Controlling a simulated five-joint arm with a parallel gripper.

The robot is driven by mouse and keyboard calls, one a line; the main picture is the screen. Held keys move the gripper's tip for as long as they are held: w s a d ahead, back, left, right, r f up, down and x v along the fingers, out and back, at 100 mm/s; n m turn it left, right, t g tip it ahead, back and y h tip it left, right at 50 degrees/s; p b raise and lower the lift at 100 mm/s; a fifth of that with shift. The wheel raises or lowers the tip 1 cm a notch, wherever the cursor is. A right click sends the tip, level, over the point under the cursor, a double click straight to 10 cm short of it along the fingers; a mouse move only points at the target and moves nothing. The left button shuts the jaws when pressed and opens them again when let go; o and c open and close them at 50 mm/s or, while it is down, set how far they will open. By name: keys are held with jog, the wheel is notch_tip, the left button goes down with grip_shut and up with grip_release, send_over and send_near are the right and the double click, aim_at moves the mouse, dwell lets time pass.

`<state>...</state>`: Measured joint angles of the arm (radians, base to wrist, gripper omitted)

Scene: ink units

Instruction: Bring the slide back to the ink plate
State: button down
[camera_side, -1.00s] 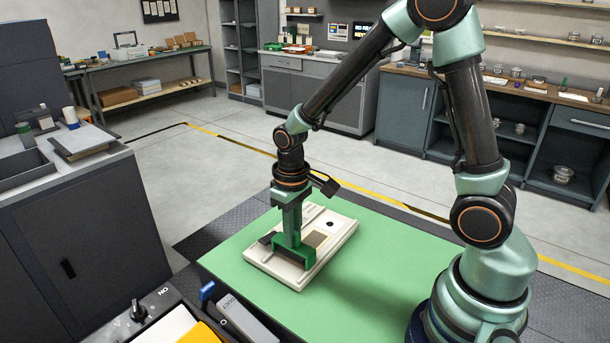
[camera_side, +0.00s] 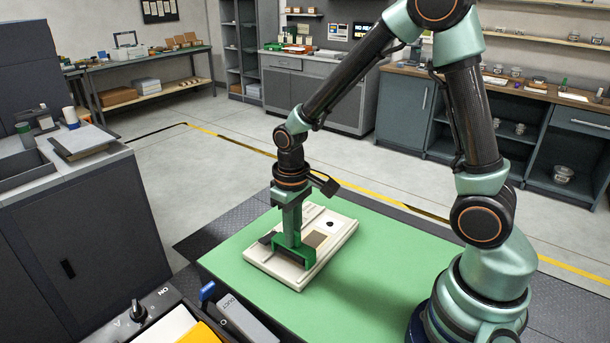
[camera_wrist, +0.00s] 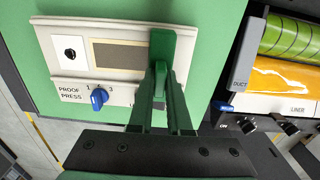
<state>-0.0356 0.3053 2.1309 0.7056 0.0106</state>
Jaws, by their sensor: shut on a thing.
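My gripper (camera_side: 294,254) is low over the cream proof press (camera_side: 333,222) on the green mat, its green fingers shut on the slide. The slide is mostly hidden by the fingers, so its exact outline cannot be told. A brown plate (camera_side: 315,239) lies just right of the fingers. In the wrist view, my gripper (camera_wrist: 163,68) covers the right end of the brown plate (camera_wrist: 118,56). A white square with a black spot (camera_wrist: 70,50) is at the left end of the press.
A blue knob (camera_wrist: 98,98) and number marks are on the press's front edge. A panel with a blue lever (camera_side: 207,291) and a yellow piece (camera_side: 203,333) stands at the near edge. The green mat (camera_side: 370,285) is clear right of the press.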

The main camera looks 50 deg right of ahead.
jog(key=shift+d, duration=0.1)
jog(key=d, duration=1.8)
jog(key=shift+w+d+r, duration=0.1)
jog(key=shift+w+d, duration=0.1)
jog(key=shift+w, duration=0.1)
jog(key=c, duration=0.9)
grip_release()
jog(key=shift+o, duration=0.2)
notch_tip(320, 180, up, 12)
